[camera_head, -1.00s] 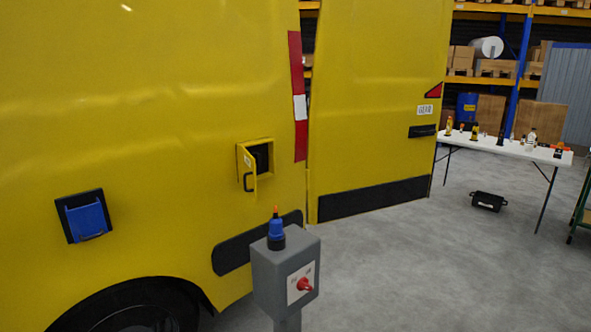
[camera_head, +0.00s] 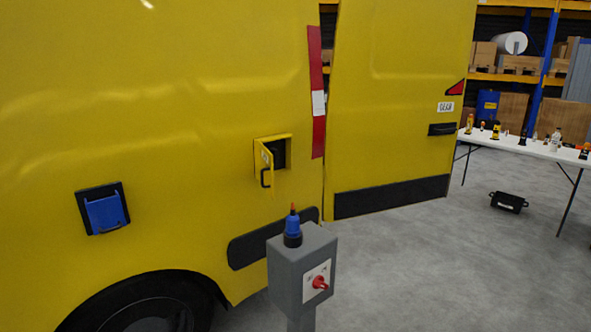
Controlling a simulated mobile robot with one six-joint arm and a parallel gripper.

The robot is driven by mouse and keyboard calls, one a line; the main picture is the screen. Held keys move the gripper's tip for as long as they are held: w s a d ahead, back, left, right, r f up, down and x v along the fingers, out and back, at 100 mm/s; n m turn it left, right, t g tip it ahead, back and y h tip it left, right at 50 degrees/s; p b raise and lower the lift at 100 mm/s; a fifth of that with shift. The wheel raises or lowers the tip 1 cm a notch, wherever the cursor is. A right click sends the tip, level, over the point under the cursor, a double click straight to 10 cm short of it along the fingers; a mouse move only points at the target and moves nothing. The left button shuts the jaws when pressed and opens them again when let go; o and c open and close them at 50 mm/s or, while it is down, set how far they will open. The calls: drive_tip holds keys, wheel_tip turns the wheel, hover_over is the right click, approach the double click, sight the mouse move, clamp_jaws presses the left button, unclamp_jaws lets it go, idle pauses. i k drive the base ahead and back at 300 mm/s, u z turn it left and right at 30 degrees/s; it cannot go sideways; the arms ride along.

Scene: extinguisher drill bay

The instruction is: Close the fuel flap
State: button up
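A small yellow flap (camera_head: 265,167) with a black handle stands swung open on the side of the yellow van (camera_head: 190,110). It is hinged at the left of a square recess (camera_head: 281,152) with a dark inside. A second flap, blue (camera_head: 104,213), sits in a black frame on the van's side above the wheel. It has a handle along its lower part, and I cannot tell whether it is fully shut. I cannot tell by label which one is the fuel flap. My gripper is not in view.
A grey pedestal box (camera_head: 301,271) with a red switch stands in front of the van, with a blue bottle-like item (camera_head: 292,229) on top. The van's rear door (camera_head: 394,90) is swung out. A white table (camera_head: 530,147) with several small items and a black crate (camera_head: 509,202) are at right. Floor between is clear.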

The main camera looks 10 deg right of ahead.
sight(266, 157)
drive_tip(key=u, duration=0.5)
drive_tip(key=i, duration=1.05)
drive_tip(key=z, duration=0.35)
drive_tip(key=k, duration=0.65)
drive_tip(key=u, duration=0.4)
